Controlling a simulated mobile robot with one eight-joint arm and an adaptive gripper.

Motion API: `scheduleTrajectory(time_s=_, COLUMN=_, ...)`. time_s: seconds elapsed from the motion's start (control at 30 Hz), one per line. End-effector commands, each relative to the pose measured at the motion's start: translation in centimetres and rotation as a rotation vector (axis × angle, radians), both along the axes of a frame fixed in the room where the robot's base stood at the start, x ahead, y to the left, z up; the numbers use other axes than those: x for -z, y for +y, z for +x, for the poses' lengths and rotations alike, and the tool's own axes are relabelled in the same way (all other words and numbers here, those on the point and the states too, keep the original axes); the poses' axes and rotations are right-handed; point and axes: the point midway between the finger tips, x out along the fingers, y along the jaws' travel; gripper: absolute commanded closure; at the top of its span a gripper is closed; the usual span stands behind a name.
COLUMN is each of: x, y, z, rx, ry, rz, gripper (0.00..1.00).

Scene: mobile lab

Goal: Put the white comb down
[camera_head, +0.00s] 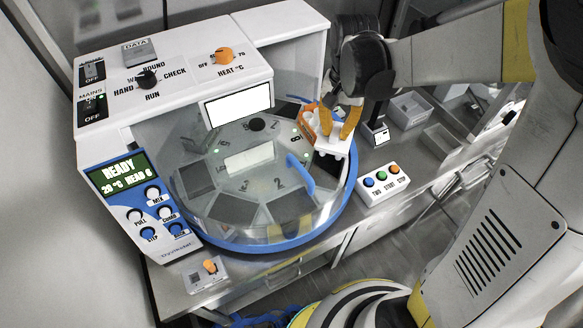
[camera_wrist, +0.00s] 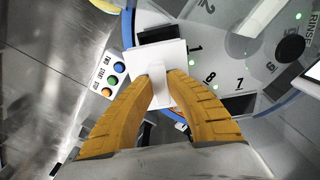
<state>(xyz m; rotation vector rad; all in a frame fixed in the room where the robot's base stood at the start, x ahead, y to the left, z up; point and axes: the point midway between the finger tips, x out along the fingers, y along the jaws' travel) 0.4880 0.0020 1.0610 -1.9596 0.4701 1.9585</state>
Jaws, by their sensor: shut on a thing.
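The white comb (camera_head: 332,144) is a small white piece with short prongs on its underside. In the wrist view the comb (camera_wrist: 158,57) shows from above as a white plate with a raised white grip. My gripper (camera_head: 338,125) has yellow fingers and is shut on this grip, seen in the wrist view (camera_wrist: 158,88). The comb is over the right rim of the round machine, near the positions marked 8 and 1. I cannot tell whether it touches anything below. An orange part (camera_head: 308,120) is beside my fingers in the head view.
The machine has a clear round cover with a blue rim (camera_head: 262,244) and a blue handle (camera_head: 300,174). A three-button box (camera_head: 382,184) stands to the right. Grey trays (camera_head: 408,108) lie behind it. A small box with an orange knob (camera_head: 207,273) is at the front left.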

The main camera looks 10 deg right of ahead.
Motion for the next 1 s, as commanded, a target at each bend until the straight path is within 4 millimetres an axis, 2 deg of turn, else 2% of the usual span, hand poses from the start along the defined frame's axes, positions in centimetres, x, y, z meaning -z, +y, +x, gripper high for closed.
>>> scheduleTrajectory(time_s=0.07, x=0.4, y=0.0, z=0.0, rx=0.001, ry=0.000, rz=0.000, gripper=1.00)
scheduleTrajectory(time_s=0.3, x=5.0, y=0.0, z=0.1, rx=0.000, ry=0.000, rz=0.000, gripper=1.00)
scheduleTrajectory(time_s=0.57, x=7.4, y=0.0, z=0.1, rx=0.000, ry=0.000, rz=0.000, gripper=1.00)
scheduleTrajectory(time_s=0.7, x=9.7, y=0.0, z=0.1, rx=0.000, ry=0.000, rz=0.000, gripper=1.00)
scheduleTrajectory(time_s=1.0, x=10.0, y=0.0, z=0.0, rx=0.000, ry=0.000, rz=0.000, gripper=1.00)
